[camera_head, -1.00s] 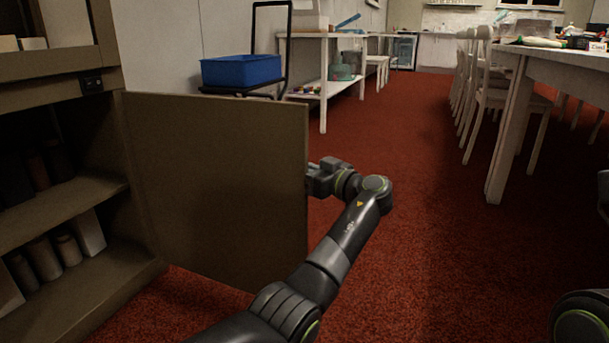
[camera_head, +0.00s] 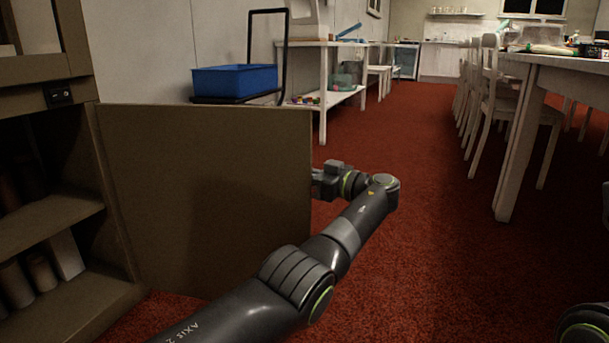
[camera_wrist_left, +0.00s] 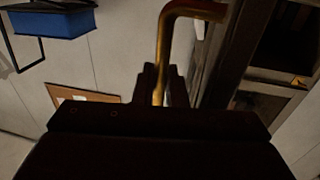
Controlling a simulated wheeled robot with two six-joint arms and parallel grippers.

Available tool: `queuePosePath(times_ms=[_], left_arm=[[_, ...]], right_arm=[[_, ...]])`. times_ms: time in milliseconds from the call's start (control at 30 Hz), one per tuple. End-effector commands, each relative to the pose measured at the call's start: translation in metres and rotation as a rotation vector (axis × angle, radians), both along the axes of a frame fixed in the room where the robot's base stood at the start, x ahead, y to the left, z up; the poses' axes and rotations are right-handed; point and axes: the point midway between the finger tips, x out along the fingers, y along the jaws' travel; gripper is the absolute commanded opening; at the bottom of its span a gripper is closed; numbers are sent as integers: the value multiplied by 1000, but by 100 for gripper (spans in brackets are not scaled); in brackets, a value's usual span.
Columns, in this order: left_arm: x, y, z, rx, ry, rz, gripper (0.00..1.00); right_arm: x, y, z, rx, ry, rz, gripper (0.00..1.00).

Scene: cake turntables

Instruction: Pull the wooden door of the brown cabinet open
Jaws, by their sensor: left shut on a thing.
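The wooden door (camera_head: 210,195) of the brown cabinet (camera_head: 75,250) stands wide open, swung out from the cabinet front at the left. Inside, the cabinet's shelves show. My left gripper (camera_head: 322,182) is at the door's free edge, partly hidden behind it in the head view. In the left wrist view, my left gripper (camera_wrist_left: 160,85) is shut on a brass-coloured bar handle (camera_wrist_left: 162,45). The handle is hidden behind the door in the head view. My right gripper is not in view; only a bit of my right arm shows at the lower right.
Several jars stand on the cabinet's lower shelf. Behind the door are a blue bin (camera_head: 235,82) on a cart and a white shelf table (camera_head: 325,80). White chairs (camera_head: 490,105) and a long table (camera_head: 535,65) stand at the right. The red carpet between is clear.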

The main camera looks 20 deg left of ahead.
Motion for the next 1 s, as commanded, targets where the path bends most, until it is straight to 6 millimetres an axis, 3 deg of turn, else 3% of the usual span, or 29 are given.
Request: queuePosePath(times_ms=[333,367,467,767,1000], left_arm=[[-1,4,-2,-1,3,9,0],[0,4,-2,-1,3,9,15],[0,3,-2,0,3,7,27],[0,1,2,0,1,3,27],[0,2,22,0,0,3,27]], right_arm=[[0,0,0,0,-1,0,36],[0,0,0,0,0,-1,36],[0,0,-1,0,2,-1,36],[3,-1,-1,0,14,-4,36],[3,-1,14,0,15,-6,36]])
